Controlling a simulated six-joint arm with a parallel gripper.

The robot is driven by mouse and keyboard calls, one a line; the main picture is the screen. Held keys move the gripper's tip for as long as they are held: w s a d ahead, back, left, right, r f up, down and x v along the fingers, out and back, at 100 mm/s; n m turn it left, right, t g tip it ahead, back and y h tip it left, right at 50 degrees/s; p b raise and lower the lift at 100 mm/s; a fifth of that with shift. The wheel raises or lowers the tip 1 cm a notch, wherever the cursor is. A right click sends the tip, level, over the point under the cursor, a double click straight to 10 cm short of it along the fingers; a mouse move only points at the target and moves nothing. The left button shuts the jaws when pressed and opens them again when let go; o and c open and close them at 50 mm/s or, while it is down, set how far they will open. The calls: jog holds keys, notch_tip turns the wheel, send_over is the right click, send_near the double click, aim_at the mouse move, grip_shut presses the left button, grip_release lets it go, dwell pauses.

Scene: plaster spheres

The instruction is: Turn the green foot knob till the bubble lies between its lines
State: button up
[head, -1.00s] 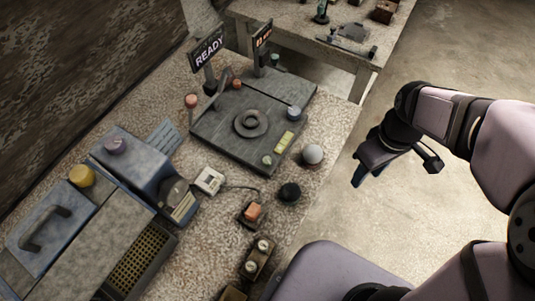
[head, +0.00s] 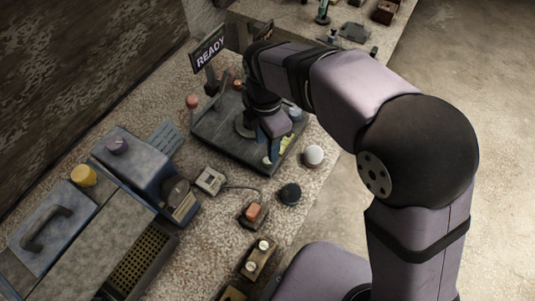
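A dark square plate (head: 215,133) stands on the speckled bench, with knobs at its corners. The green foot knob (head: 267,161) is at its near corner, small and partly covered by my gripper (head: 272,148). My gripper points down over the near part of the plate, its blue fingers right above or at the knob. I cannot tell whether they touch it or how far apart they are. The yellow-green bubble vial (head: 287,144) shows in part just right of the fingers. Its bubble and lines are too small to make out.
A white sphere (head: 313,155) and a black sphere (head: 290,193) stand near the plate. A pale blue knob (head: 295,114) is at its right corner. A READY sign (head: 209,51) stands behind. A blue machine (head: 130,160) fills the left. An orange button box (head: 252,213) is in front.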

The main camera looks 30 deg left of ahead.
aim_at(268, 163)
jog(key=shift+d+f+p, duration=0.1)
jog(key=shift+f+p, duration=0.55)
jog(key=shift+f, duration=2.5)
grip_shut()
